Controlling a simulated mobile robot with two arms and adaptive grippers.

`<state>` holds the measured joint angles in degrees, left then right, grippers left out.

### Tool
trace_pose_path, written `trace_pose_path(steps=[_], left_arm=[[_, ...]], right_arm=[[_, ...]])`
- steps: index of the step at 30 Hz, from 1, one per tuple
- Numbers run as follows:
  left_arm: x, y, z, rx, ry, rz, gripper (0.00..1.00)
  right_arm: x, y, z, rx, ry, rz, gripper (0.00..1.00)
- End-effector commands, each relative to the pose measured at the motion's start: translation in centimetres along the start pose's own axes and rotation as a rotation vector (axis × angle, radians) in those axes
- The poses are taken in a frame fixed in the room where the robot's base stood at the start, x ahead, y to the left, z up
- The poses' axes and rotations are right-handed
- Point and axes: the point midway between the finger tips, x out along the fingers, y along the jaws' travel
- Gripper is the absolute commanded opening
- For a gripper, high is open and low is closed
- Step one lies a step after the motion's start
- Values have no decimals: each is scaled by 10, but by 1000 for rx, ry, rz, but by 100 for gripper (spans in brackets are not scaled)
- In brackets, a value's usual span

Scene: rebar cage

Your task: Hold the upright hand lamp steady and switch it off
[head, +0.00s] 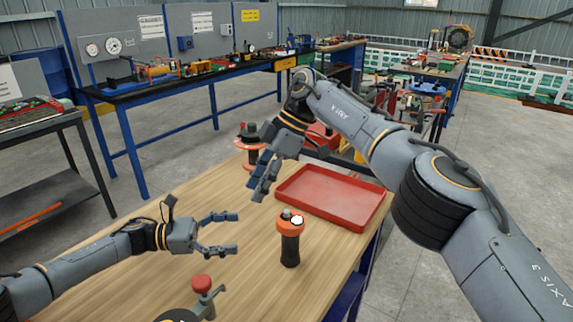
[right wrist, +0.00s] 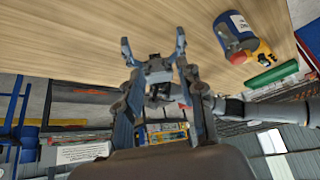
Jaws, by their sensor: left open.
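The hand lamp (head: 290,246) stands upright on the wooden table, with a black body and an orange head. A bright white patch and a small knob show on its top. My left gripper (head: 232,231) is open and empty, to the left of the lamp, with its fingers pointing at it and a gap between. My right gripper (head: 258,192) is higher, above the table behind and left of the lamp, with its fingers pointing down and apart. It touches nothing that I can see. The lamp is not clearly recognisable in the right wrist view.
A red tray (head: 330,211) lies to the right behind the lamp. A red-knobbed fixture (head: 202,285) stands at the front of the table (head: 160,205). A black object with an orange-red base (head: 250,143) stands behind my right gripper. A blue container (right wrist: 230,32) shows in the right wrist view.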

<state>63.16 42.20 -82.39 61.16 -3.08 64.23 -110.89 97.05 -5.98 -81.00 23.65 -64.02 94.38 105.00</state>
Motion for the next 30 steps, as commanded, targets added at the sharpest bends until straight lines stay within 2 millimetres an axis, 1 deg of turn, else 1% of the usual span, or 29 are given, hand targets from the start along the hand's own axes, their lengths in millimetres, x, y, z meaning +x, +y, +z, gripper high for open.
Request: trace_pose_path(steps=[1, 3, 6, 10, 14, 17, 30], left_arm=[[0, 0, 0, 0, 0, 0, 88], [0, 0, 0, 0, 0, 0, 88], [0, 0, 0, 0, 0, 0, 88], [1, 0, 0, 0, 0, 0, 88], [8, 0, 1, 0, -1, -1, 88], [21, -1, 0, 1, -1, -4, 88], [105, 0, 0, 2, 0, -1, 88]], right_arm=[[-10, -2, 4, -17, -119, 4, 38], [-24, -5, 13, -24, -259, 8, 38], [-44, -8, 22, -23, -409, 17, 38], [-59, -10, 28, -15, -516, 26, 38], [-63, -10, 30, -12, -545, 28, 38], [-63, -10, 30, -12, -544, 28, 38], [-63, -10, 30, -13, -540, 28, 38]])
